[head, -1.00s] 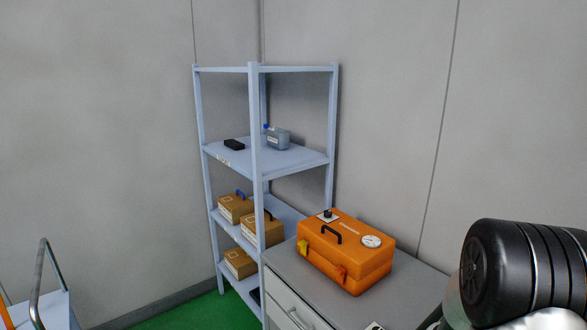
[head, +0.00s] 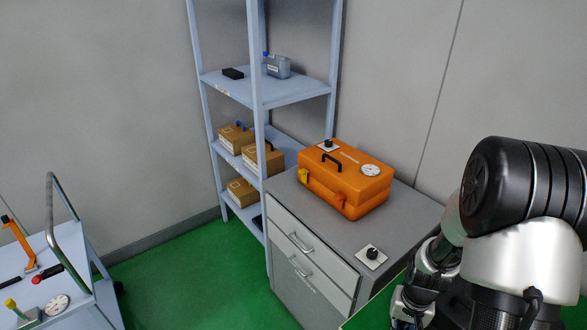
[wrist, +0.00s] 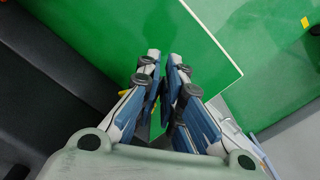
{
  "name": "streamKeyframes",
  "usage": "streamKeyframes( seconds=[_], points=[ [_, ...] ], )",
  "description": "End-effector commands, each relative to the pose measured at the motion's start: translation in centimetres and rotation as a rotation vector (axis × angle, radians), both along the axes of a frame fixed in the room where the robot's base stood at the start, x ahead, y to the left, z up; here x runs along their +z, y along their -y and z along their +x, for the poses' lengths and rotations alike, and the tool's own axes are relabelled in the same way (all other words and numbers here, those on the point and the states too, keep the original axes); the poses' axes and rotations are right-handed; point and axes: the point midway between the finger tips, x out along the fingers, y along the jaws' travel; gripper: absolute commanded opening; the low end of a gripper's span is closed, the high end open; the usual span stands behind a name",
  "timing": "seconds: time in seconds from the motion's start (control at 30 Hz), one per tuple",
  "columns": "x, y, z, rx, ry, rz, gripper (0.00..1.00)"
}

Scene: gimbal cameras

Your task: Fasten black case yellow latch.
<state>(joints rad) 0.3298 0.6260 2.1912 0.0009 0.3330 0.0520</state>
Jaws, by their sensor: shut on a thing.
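In the wrist view my gripper (wrist: 161,62) points away from the camera, its two blue-grey fingers nearly together. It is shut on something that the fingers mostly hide. A small bit of yellow (wrist: 125,93) shows beside the left finger; I cannot tell what it belongs to. A broad dark surface (wrist: 50,85) lies to the left; I cannot tell if it is the black case. No black case is clear in the head view. An orange case (head: 345,182) with a yellow latch (head: 303,175) stands shut on the grey cabinet.
The grey drawer cabinet (head: 315,230) also bears a small plate with a black knob (head: 371,254). A shelf rack (head: 285,95) holds boxes. A cart (head: 75,280) with tools stands at the left. Green floor (head: 175,270) lies clear between.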

Motion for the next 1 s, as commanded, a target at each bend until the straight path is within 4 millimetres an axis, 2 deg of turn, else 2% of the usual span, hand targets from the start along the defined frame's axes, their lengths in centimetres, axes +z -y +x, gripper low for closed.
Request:
streamKeyframes(
  seconds=[0.03, 1.0],
  points=[
    [0.1, 0.6, 0.7, -0.004, 0.019, -0.007, 0.0],
    [0.1, 2.5, 2.2, -0.005, 0.019, -0.009, 0.0]
  ],
)
